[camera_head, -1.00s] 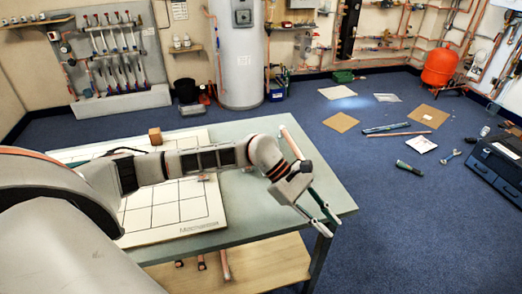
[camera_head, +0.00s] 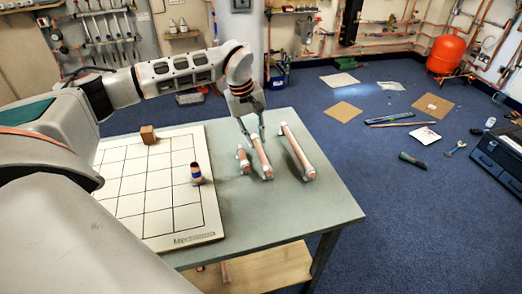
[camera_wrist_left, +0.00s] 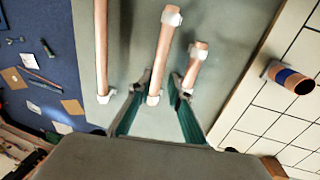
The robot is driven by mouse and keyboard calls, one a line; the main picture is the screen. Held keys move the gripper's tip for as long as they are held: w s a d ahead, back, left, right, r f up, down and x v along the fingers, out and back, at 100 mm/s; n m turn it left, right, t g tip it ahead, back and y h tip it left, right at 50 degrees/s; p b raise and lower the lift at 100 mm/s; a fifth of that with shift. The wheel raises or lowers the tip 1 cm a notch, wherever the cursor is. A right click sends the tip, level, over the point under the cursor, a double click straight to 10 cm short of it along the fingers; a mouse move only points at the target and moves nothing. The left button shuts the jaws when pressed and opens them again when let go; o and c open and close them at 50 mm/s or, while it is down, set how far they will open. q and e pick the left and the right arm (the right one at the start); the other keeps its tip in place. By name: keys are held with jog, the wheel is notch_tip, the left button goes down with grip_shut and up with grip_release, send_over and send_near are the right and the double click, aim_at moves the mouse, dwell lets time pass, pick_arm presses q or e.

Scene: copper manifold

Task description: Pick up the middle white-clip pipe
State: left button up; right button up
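Three copper pipes with white clips lie side by side on the grey-green table. The middle white-clip pipe (camera_head: 263,156) lies between a shorter one (camera_head: 243,159) and a longer one (camera_head: 298,152). My left gripper (camera_head: 250,137) points down at the far end of the middle pipe. In the left wrist view, the open fingers (camera_wrist_left: 160,80) lie on either side of the middle pipe's (camera_wrist_left: 164,50) near end and its clip, apart from it. One finger appears close to the short pipe's (camera_wrist_left: 193,69) end. The long pipe (camera_wrist_left: 101,45) lies outside the other finger. My right gripper is not visible.
A white gridded board (camera_head: 150,203) covers the table's left part. It carries a wooden block (camera_head: 148,134) and an upright copper piece with a blue band (camera_head: 196,174). The table (camera_head: 285,210) is clear in front of the pipes.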

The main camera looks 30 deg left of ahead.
aim_at(260, 149)
pick_arm(q)
jog(key=f, duration=0.2)
jog(key=w+f, duration=0.1)
jog(key=f, duration=0.1)
jog(key=d+f, duration=0.1)
jog(key=f, duration=0.2)
jog(key=shift+w+f, duration=0.1)
jog(key=shift+w, duration=0.05)
grip_shut()
